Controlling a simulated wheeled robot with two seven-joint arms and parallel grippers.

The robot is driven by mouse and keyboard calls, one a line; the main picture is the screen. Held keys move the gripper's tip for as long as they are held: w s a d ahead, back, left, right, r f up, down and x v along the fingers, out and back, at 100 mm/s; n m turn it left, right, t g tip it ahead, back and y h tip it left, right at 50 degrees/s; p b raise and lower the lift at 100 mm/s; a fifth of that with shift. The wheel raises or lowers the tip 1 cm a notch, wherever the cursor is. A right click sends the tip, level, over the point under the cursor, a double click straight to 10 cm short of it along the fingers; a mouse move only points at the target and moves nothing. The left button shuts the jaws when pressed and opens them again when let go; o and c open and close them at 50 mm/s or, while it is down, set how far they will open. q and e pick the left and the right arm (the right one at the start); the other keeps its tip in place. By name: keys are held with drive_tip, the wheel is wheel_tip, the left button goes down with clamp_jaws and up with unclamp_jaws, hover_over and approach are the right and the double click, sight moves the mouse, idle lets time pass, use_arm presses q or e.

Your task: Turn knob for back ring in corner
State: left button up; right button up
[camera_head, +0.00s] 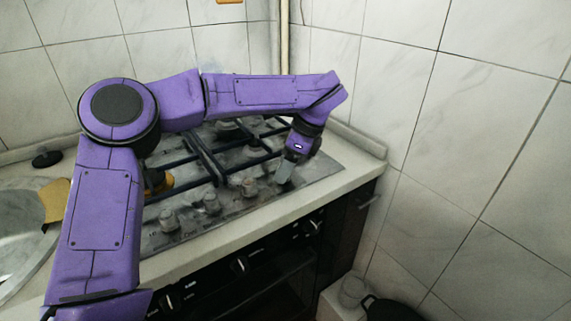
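The gas hob (215,228) is set in the counter, with a row of pale knobs along its front strip. A left knob (168,220), a middle knob (211,203) and another knob (249,187) show clearly. My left gripper (285,173) points down at the right end of this row, just right of the third knob. Its fingers are small and dark here, so I cannot tell whether they are open or touching a knob. Any knob behind them is hidden. My purple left arm hides part of the back rings near the corner. My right gripper is out of view.
Dark pan supports (205,158) cover the hob behind the knobs. An oven (240,266) with its own knobs is below the counter edge. Tiled walls (440,130) close off the back and right. A dark pan (390,308) is low at the right.

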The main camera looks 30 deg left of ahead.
use_arm(q)
drive_tip(key=p+v, duration=0.1)
drive_tip(key=v, duration=0.9)
drive_tip(key=shift+r, duration=0.25)
